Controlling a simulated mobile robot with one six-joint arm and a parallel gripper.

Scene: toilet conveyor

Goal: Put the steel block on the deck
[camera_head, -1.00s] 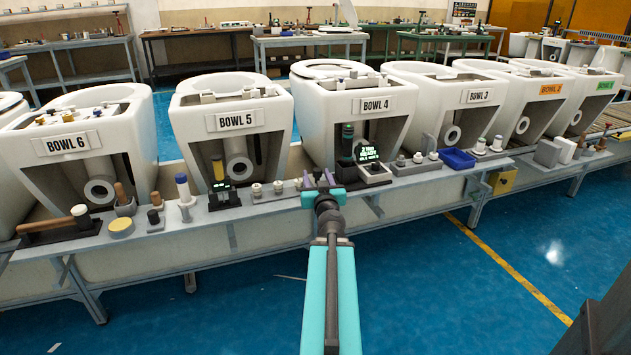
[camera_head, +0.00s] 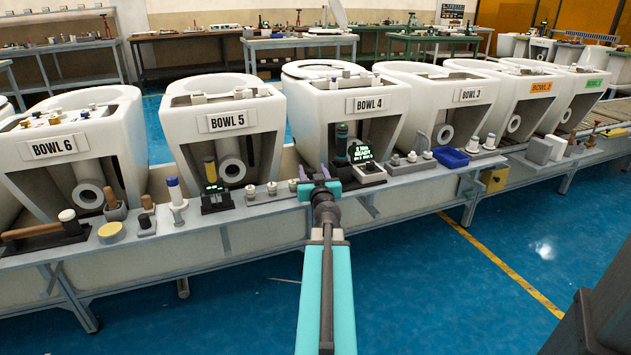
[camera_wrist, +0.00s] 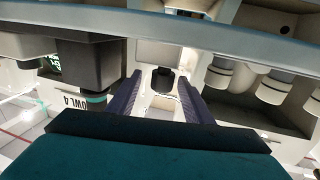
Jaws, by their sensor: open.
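My gripper (camera_head: 319,184) is open and empty at the bench's front edge, below Bowl 4. In the wrist view its two dark fingers (camera_wrist: 162,100) are spread, with a small dark knob on a pale square plate (camera_wrist: 165,53) between and beyond them, not touching. I cannot tell whether this plate is the steel block. A grey upright block (camera_head: 537,150) stands on the bench at right beside a white one; its material is unclear. A low dark-framed box with a pale top (camera_head: 369,173), possibly the deck, sits just right of my gripper, by a lit green display (camera_head: 361,151).
Small round fittings (camera_head: 261,190) stand just left of my gripper; they show in the wrist view (camera_wrist: 219,76). A blue tray (camera_head: 451,157) lies further right. Bowl 4 (camera_head: 345,105) rises behind. A mallet (camera_head: 45,232) lies far left. The floor in front is clear.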

